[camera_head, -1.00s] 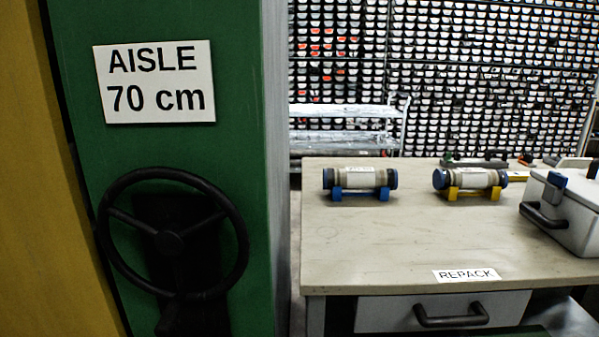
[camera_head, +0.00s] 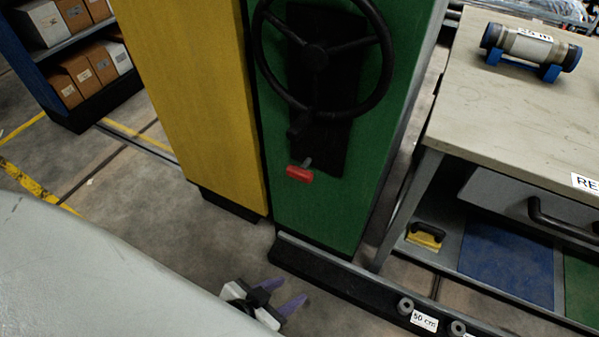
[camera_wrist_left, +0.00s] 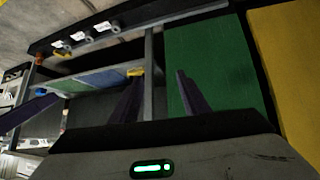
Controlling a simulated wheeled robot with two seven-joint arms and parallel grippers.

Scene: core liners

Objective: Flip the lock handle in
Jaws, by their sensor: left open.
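The lock handle (camera_head: 300,173) is a small red grip on a short stem. It sticks out from the lower part of the black plate on the green cabinet end panel (camera_head: 340,205), below the black handwheel (camera_head: 317,57). My left gripper (camera_head: 294,290) is low in the head view, below the handle and well apart from it. Its purple fingers are spread and empty. They also show in the left wrist view (camera_wrist_left: 160,75), with the green panel (camera_wrist_left: 212,75) beyond them. The handle cannot be made out there. A purple finger-like shape (camera_wrist_left: 25,112) at the left edge may be my right gripper.
A yellow panel (camera_head: 195,100) stands left of the green one. A workbench (camera_head: 500,100) with a cylinder on a blue stand (camera_head: 530,45) is at the right. A low black rail (camera_head: 345,285) marked 50 cm runs along the floor in front.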

